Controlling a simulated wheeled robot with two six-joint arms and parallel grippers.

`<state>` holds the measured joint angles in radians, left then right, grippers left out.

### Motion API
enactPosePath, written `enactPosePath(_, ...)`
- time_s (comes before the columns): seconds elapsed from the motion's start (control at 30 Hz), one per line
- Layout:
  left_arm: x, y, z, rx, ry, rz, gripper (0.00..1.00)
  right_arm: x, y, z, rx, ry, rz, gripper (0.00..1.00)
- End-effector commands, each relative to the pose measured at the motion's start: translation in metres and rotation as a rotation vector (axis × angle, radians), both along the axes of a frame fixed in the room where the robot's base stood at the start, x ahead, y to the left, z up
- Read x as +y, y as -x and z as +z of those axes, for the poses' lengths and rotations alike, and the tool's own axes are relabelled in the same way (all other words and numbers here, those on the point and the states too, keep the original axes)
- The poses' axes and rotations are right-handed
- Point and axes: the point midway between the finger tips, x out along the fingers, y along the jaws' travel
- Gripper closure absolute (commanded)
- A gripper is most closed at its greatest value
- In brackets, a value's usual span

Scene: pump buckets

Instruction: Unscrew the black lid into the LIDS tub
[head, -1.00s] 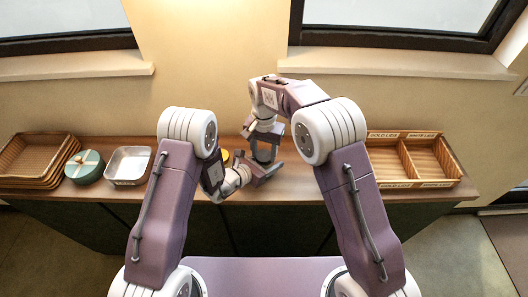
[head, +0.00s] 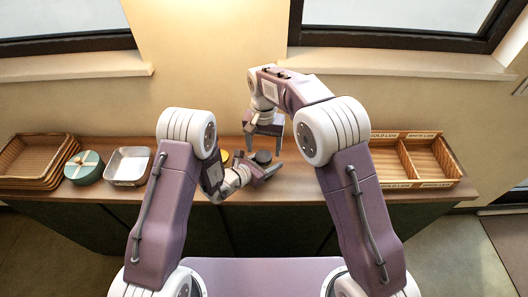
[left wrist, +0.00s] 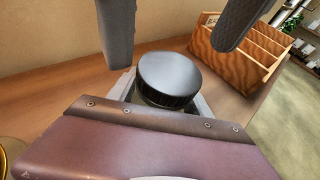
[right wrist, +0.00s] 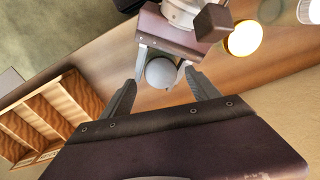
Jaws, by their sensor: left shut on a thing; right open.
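The black lid (head: 263,156) is round and sits level between my left gripper's jaws in the head view. It also shows from close by in the left wrist view (left wrist: 168,78). From above in the right wrist view it looks pale grey with glare (right wrist: 160,72). My left gripper (head: 266,170) is shut on the container under the lid, whose body is mostly hidden. My right gripper (head: 264,136) is open and empty just above the lid, its fingers apart from it.
A metal tub (head: 128,181), a round green box with a ribbon (head: 84,167) and stacked wicker trays (head: 35,158) stand at the left of the counter. A gold-topped container (right wrist: 245,38) is beside my left gripper. The counter between my left gripper and the wooden box is clear.

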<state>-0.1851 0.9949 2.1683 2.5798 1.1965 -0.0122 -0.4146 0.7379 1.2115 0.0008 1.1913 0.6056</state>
Motion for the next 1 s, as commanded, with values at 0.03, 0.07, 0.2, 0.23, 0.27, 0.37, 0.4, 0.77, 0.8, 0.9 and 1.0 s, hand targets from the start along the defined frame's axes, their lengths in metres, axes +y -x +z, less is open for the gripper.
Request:
enactPosePath(0.03,0.0,0.0,0.0,-0.001,0.001,0.0,1.0,0.0,-0.001,0.007,-0.002,-0.001,0.0,0.3)
enactPosePath(0.07,0.0,0.0,0.0,-0.001,0.001,0.0,1.0,0.0,-0.001,0.01,-0.002,-0.001,0.0,0.3)
enactPosePath(0.2,0.0,0.0,0.0,-0.001,0.001,0.0,1.0,0.0,0.0,0.016,0.001,0.0,0.0,0.3)
enactPosePath(0.23,0.0,0.0,0.0,-0.001,0.001,0.0,1.0,0.0,0.0,0.016,0.001,0.0,-0.001,0.33)
enactPosePath(0.27,0.0,0.0,0.0,-0.001,0.001,0.0,1.0,0.0,0.0,0.018,0.0,0.0,-0.009,0.33)
enactPosePath(0.37,0.0,0.0,0.0,-0.001,0.001,0.0,1.0,0.001,-0.001,0.037,-0.004,-0.001,-0.111,0.33)
enactPosePath(0.4,0.0,0.0,0.0,-0.001,0.001,0.0,1.0,0.001,-0.001,0.045,-0.004,-0.001,-0.152,0.33)
enactPosePath(0.77,0.0,0.0,0.0,-0.001,0.001,0.0,1.0,0.001,0.001,0.025,0.004,0.003,-0.202,0.33)
enactPosePath(0.8,0.0,0.0,0.0,-0.001,0.001,0.0,1.0,0.001,0.001,0.016,0.005,0.004,-0.202,0.33)
enactPosePath(0.9,0.0,0.0,0.0,-0.001,0.001,0.0,1.0,0.001,0.001,-0.002,0.004,0.003,-0.202,0.33)
enactPosePath(1.0,0.0,0.0,0.0,-0.001,0.001,0.0,1.0,0.001,0.0,-0.017,0.003,0.003,-0.202,0.33)
